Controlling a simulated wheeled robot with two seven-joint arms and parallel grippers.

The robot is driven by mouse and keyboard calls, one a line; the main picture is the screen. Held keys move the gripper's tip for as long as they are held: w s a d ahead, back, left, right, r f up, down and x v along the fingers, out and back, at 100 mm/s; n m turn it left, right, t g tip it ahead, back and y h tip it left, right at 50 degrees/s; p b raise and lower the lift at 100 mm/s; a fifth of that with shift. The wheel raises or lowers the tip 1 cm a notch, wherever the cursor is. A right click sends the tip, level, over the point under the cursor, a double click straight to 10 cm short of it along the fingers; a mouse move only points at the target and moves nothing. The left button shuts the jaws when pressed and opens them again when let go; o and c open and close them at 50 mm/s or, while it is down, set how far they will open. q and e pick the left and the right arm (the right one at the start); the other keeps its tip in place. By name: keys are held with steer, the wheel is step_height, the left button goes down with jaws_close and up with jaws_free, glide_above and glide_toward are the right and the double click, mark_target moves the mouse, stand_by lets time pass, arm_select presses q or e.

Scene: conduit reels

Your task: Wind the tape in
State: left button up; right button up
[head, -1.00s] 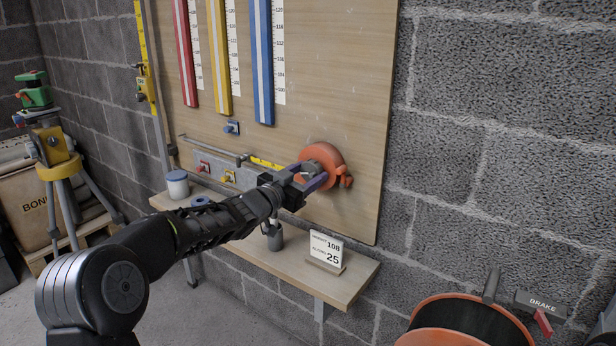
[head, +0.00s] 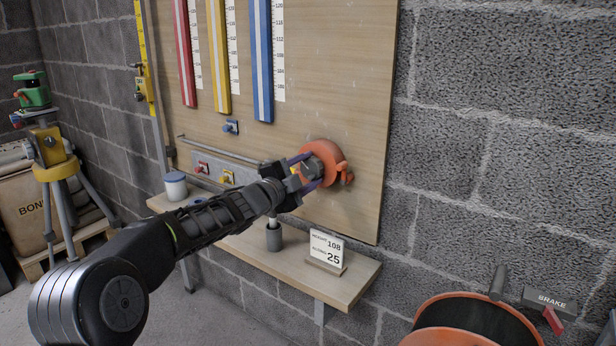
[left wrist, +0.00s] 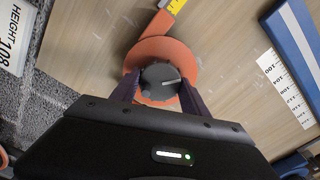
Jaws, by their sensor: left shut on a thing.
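The orange tape reel (head: 322,154) is mounted on the wooden board, with a dark round knob (left wrist: 160,80) at its centre. My left gripper (head: 307,168) is shut on the knob, one finger on each side, as the left wrist view also shows (left wrist: 158,92). A short piece of yellow tape (left wrist: 173,5) shows at the reel's mouth in the left wrist view. In the head view my gripper hides most of that tape. My right gripper is not in view.
Red, yellow and blue strips (head: 262,60) hang above. An orange drum (head: 478,306) with a brake lever stands lower right.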

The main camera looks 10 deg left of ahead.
arm_select(q)
steer(key=m+b, duration=0.1)
steer(key=m, duration=0.1)
steer(key=m+b, duration=0.1)
steer(key=m, duration=0.2)
steer(key=shift+f+m+b, duration=0.2)
steer(key=shift+m+b, duration=0.1)
steer(key=shift+r+m+b, duration=0.1)
steer(key=shift+m+b, duration=0.75)
steer(key=shift+m, duration=1.05)
steer(key=o, duration=1.4)
steer(key=shift+c, duration=0.2)
steer(key=v, duration=0.7)
steer(key=shift+s, duration=0.4)
